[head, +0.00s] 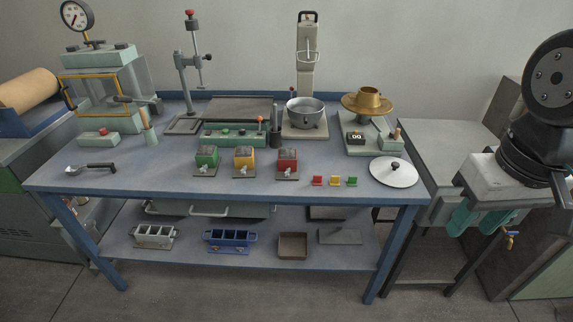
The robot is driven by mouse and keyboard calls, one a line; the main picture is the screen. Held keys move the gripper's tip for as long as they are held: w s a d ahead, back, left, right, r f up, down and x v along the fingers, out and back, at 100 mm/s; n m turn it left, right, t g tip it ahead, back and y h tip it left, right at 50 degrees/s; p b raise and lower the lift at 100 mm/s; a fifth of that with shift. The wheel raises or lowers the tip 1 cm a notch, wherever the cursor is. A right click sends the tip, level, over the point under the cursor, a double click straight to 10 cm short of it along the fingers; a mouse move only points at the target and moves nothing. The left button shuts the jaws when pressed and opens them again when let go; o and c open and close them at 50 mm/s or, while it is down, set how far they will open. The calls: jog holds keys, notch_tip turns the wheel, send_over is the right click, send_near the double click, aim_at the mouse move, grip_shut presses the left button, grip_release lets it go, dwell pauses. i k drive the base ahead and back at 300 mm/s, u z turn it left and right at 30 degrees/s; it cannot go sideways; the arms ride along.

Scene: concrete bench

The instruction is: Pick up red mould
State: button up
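The red mould (287,160) is a small cube-shaped block on a dark base plate. It stands upright on the blue bench, rightmost in a row with a yellow mould (244,159) and a green mould (207,157). My gripper (478,220), with teal fingers below a pale body, hangs at the right of the head view, beyond the bench's right end. Its fingers are apart with nothing seen between them. It is well to the right of the red mould and not touching it.
Small red, yellow and green pieces (334,181) and a white lid (394,172) lie right of the red mould. A steel bowl (305,112) on a scale and a green control box (232,133) stand behind. The lower shelf holds moulds and trays. The bench's front strip is mostly clear.

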aim_at(288, 156)
jog(key=z, duration=3.1)
jog(key=k, duration=2)
jog(key=u, duration=1.85)
jog(key=i, duration=0.5)
